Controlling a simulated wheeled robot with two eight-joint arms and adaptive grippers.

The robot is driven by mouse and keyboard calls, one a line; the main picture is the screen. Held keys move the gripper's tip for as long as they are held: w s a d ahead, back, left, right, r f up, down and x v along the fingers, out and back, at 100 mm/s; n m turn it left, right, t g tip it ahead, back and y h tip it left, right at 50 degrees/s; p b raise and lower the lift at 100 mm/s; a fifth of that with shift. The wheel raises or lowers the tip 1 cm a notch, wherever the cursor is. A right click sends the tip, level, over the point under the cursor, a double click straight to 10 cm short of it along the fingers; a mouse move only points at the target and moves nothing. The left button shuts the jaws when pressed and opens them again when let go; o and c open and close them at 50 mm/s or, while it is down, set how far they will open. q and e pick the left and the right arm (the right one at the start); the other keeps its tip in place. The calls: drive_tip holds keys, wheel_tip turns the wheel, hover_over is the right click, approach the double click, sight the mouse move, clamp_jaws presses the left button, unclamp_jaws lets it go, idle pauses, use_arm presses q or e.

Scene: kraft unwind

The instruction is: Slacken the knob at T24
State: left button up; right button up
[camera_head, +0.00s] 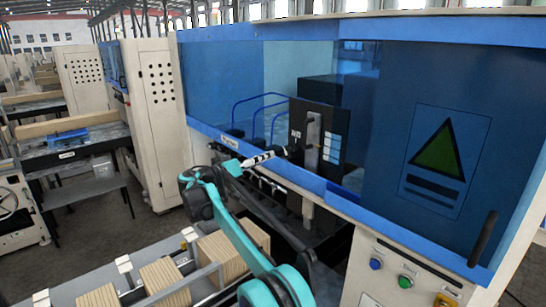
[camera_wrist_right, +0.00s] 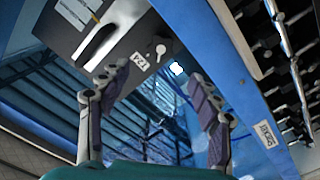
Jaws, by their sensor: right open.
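The label T24 (camera_wrist_right: 139,62) shows on a dark grey panel (camera_wrist_right: 122,38) in the right wrist view. A small pale knob (camera_wrist_right: 160,50) sits just beside this label. In that view my right gripper (camera_wrist_right: 157,76) is open, its two fingers spread below the panel, with nothing between them. The knob appears beyond the fingertips and apart from them. In the head view my right gripper (camera_head: 268,157) reaches to the dark machine unit (camera_head: 333,122) behind the blue guard. I cannot make out the knob there. My left gripper is not in view.
The blue guard frame (camera_head: 270,172) runs close below my gripper, and shows beside the right finger in the wrist view (camera_wrist_right: 235,75). A SOCKET label (camera_wrist_right: 268,134) is at right. Kraft-coloured blocks (camera_head: 222,257) stand in front.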

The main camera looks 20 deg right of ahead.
drive_tip(key=shift+s+a, duration=0.2)
drive_tip(key=shift+a, duration=0.45)
drive_tip(key=m+b, duration=0.4)
drive_tip(key=m, duration=0.4)
approach(286, 155)
drive_tip(key=x, duration=0.3)
drive_tip(key=p+x, duration=0.2)
drive_tip(key=x, duration=0.5)
drive_tip(key=shift+w+d+p, duration=0.1)
drive_tip(key=shift+d+p, duration=0.1)
drive_tip(key=shift+p, duration=0.15)
drive_tip(key=shift+a, duration=0.1)
